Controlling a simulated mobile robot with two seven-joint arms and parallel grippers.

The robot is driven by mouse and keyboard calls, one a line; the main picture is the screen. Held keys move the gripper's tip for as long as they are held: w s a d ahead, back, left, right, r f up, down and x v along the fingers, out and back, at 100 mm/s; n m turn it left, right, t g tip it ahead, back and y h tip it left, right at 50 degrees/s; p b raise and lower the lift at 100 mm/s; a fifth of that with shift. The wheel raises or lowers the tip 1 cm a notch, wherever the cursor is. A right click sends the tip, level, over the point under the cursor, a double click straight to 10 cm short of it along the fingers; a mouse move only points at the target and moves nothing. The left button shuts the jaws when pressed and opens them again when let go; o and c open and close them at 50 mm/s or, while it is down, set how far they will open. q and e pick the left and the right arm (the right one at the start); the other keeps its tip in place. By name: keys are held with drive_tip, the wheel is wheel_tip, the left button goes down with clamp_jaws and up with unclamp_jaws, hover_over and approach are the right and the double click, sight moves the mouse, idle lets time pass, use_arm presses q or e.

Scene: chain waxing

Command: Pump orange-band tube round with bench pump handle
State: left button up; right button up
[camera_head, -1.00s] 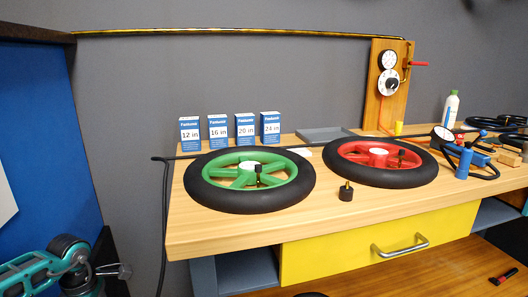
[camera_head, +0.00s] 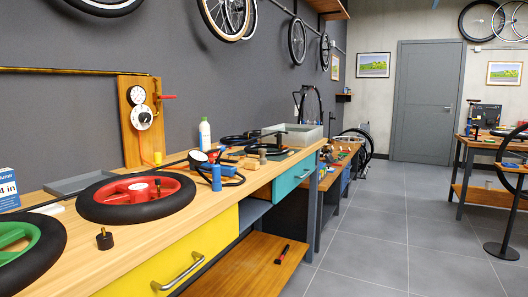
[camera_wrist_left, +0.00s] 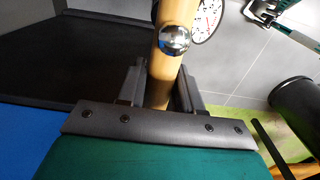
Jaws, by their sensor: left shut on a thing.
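In the left wrist view my left gripper (camera_wrist_left: 160,88) is shut on a light wooden handle (camera_wrist_left: 158,62). The handle runs up between the two dark fingers and has a shiny metal knob (camera_wrist_left: 174,40) in front of it. A round white gauge (camera_wrist_left: 207,18) is partly visible just beyond it. In the head view a blue pump (camera_head: 216,177) with a gauge (camera_head: 197,158) stands on the bench. I cannot tell whether the held handle belongs to it. I cannot make out an orange-band tube. Neither gripper shows in the head view, and my right gripper is in no view.
A red wheel (camera_head: 138,188) and a partly cut-off green wheel (camera_head: 12,238) lie on the wooden bench. A grey tray (camera_head: 306,134) and black rings (camera_head: 238,139) lie farther along. The tiled floor (camera_head: 378,230) to the right is open; a stand (camera_head: 502,250) stands at its right edge.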

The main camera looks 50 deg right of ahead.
use_arm(q)
clamp_jaws()
wheel_tip(320, 180, up, 10)
drive_tip(key=p, duration=0.7)
drive_tip(key=shift+p, duration=0.4)
wheel_tip(320, 180, up, 26)
drive_tip(key=p, duration=1.2)
drive_tip(key=shift+f, duration=0.2)
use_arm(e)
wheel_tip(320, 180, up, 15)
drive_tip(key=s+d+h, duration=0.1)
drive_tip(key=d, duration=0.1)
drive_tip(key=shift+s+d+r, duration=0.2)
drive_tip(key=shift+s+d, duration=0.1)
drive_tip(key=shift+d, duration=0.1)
use_arm(q)
drive_tip(key=shift+f, duration=0.1)
